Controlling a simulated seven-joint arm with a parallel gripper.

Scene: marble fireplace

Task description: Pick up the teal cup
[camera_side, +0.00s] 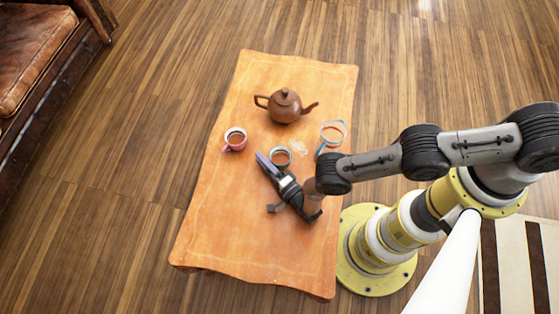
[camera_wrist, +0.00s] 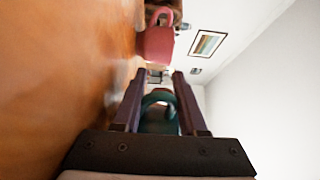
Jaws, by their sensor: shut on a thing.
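The teal cup (camera_wrist: 158,118) is between the two fingers of my gripper (camera_wrist: 159,76) in the wrist view, with its curved handle showing. In the side view it is the small dark-rimmed cup (camera_side: 281,157) beside the fingers of my gripper (camera_side: 267,162). My gripper is shut on it and lies low over the table, pointing toward the back left. The lower part of the cup is hidden by the gripper base in the wrist view. I cannot tell whether the cup touches the table.
A pink cup (camera_side: 235,139) stands ahead of the fingers, also in the wrist view (camera_wrist: 157,45). A brown teapot (camera_side: 285,106) stands farther back. A blue-and-orange cup (camera_side: 332,133) and a clear object (camera_side: 299,148) are to the right. The wooden table (camera_side: 235,230) is clear at its front.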

